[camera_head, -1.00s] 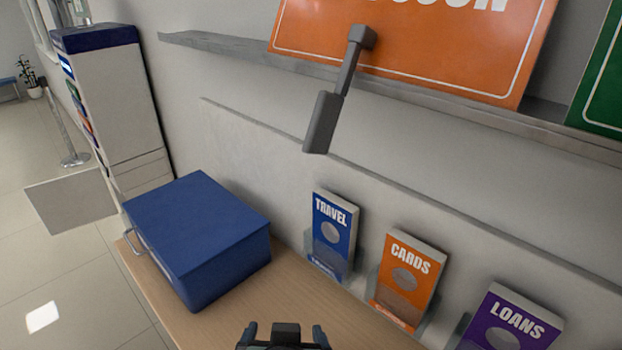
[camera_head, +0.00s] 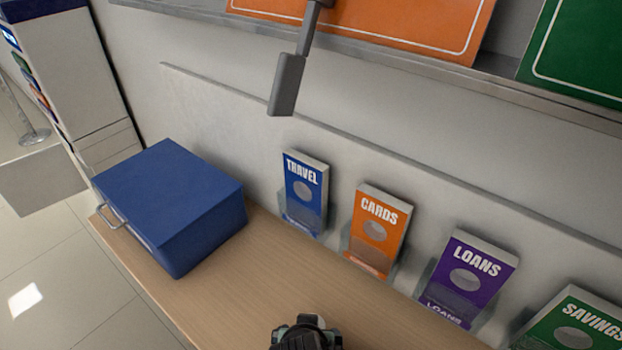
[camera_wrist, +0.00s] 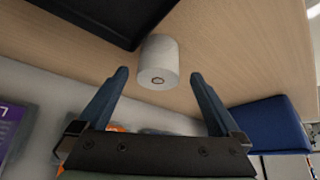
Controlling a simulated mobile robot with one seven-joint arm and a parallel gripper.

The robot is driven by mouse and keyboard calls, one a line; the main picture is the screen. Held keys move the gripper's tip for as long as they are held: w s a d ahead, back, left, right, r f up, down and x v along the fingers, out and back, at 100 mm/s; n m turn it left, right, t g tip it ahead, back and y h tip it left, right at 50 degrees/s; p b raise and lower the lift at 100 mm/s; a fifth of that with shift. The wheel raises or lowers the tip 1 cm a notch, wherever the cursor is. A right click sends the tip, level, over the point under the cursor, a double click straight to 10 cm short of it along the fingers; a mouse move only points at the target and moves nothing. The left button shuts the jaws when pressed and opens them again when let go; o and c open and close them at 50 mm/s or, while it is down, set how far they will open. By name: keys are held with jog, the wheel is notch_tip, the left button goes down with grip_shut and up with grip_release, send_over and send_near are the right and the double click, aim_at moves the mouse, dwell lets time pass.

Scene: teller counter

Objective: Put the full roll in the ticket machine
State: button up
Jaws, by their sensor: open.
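A white paper roll (camera_wrist: 158,60) shows in the wrist view, with its round core hole facing the camera. It is at the wooden counter, just beyond and between the fingertips of my gripper (camera_wrist: 159,76). The fingers are spread wide, with nothing held. I cannot tell whether this roll is full. I cannot make out the ticket machine in either view.
A blue box (camera_head: 170,200) with a metal handle stands on the counter (camera_head: 240,285). Leaflet holders, such as Travel (camera_head: 305,190) and Cards (camera_head: 376,230), line the back panel. A grey jointed piece (camera_head: 288,85) hangs above. A black flat object (camera_wrist: 100,15) lies near the roll.

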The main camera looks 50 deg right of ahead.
jog(key=shift+p+x, duration=0.3)
jog(key=shift+x, duration=1.5)
jog(key=shift+s, duration=0.1)
jog(key=shift+r, duration=0.15)
grip_shut()
